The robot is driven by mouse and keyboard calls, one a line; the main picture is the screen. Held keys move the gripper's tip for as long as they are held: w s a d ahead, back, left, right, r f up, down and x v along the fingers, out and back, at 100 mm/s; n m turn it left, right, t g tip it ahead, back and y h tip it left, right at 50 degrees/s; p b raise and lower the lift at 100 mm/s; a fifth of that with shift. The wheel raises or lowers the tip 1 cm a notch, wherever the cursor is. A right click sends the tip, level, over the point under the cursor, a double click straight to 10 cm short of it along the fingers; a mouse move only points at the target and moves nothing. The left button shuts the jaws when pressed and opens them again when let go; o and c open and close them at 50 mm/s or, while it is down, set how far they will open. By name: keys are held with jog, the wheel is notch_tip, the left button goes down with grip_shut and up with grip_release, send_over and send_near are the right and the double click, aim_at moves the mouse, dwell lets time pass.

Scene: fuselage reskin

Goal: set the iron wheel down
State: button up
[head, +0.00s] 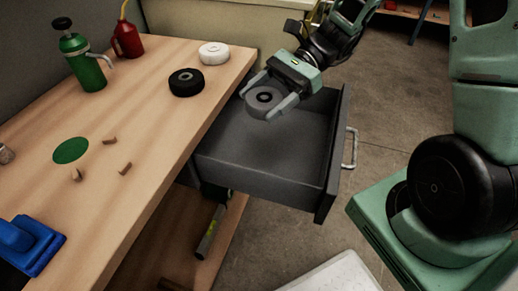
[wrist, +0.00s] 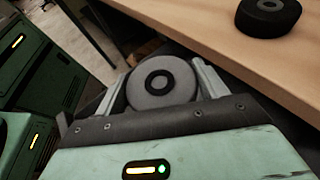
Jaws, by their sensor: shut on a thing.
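The iron wheel (head: 264,101) is grey with a dark hub ring. My gripper (head: 267,103) is shut on it, with one finger on each side. The wheel is over the open grey drawer (head: 265,152); I cannot tell whether it is clear of the drawer floor. In the wrist view the wheel (wrist: 160,84) sits between the two fingers, its round face showing. The drawer looks otherwise empty.
A black wheel (head: 186,82) and a white wheel (head: 214,53) lie on the wooden bench (head: 150,130). A green oil can (head: 85,65), red can (head: 127,38), green disc (head: 71,150), several small wooden pegs and a blue tool (head: 30,243) are also there.

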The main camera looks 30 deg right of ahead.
aim_at(252, 116)
jog(key=a, duration=0.1)
jog(key=s+a+f+n+g, duration=0.1)
jog(key=shift+s+a+f+b, duration=0.2)
jog(key=shift+a+b, duration=0.1)
jog(key=shift+b, duration=0.05)
jog(key=shift+s+a+f+b, duration=0.1)
jog(key=shift+f+b, duration=0.7)
jog(key=shift+f, duration=1.6)
jog(key=shift+a+f+b, duration=0.1)
jog(key=shift+f+b, duration=0.7)
jog(key=shift+f, duration=1.6)
jog(key=shift+f, duration=0.65)
jog(key=o, duration=1.4)
